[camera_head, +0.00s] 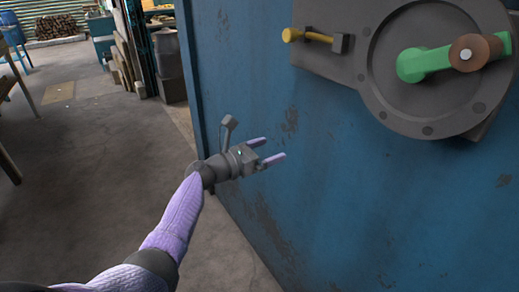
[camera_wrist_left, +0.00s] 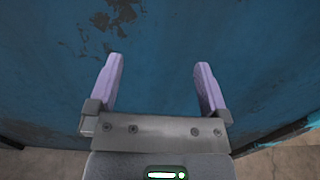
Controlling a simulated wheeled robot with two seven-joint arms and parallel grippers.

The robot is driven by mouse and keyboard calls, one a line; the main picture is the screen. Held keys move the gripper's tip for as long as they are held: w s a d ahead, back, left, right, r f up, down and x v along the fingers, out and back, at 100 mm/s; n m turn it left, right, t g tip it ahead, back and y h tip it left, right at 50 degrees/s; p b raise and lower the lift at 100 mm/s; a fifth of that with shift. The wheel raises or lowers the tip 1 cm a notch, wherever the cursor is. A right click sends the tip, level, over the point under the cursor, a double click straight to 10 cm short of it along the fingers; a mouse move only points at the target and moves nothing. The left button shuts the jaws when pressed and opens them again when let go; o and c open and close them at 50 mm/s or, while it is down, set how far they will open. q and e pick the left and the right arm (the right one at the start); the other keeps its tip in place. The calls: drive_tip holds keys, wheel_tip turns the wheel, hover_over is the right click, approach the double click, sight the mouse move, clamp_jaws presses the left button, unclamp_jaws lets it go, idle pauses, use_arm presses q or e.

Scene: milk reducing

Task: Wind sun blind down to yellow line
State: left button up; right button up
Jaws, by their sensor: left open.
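A green crank handle (camera_head: 425,64) with a brown knob (camera_head: 474,52) sits on a round grey plate (camera_head: 432,103) fixed to a blue wall panel (camera_head: 330,190). The crank arm points to the right. No sun blind and no yellow line show in either view. My left gripper (camera_head: 272,150) is below and left of the crank, apart from it, in front of the blue panel. Its two purple fingers are spread and empty. They also show open in the left wrist view (camera_wrist_left: 158,80), facing the bare blue surface. My right gripper is not in view.
A yellow-ended lever (camera_head: 308,37) sticks out beside the round plate. The blue panel's left edge is just left of my left gripper. Concrete floor (camera_head: 90,150) lies open at left, with a wooden bench, a blue barrel (camera_head: 12,28) and a dark bin (camera_head: 168,62) further back.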

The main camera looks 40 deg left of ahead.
use_arm(q)
drive_tip(key=p+v, duration=0.5)
drive_tip(key=v, duration=0.6)
drive_tip(key=shift+s, duration=0.2)
drive_tip(key=shift+r, duration=0.15)
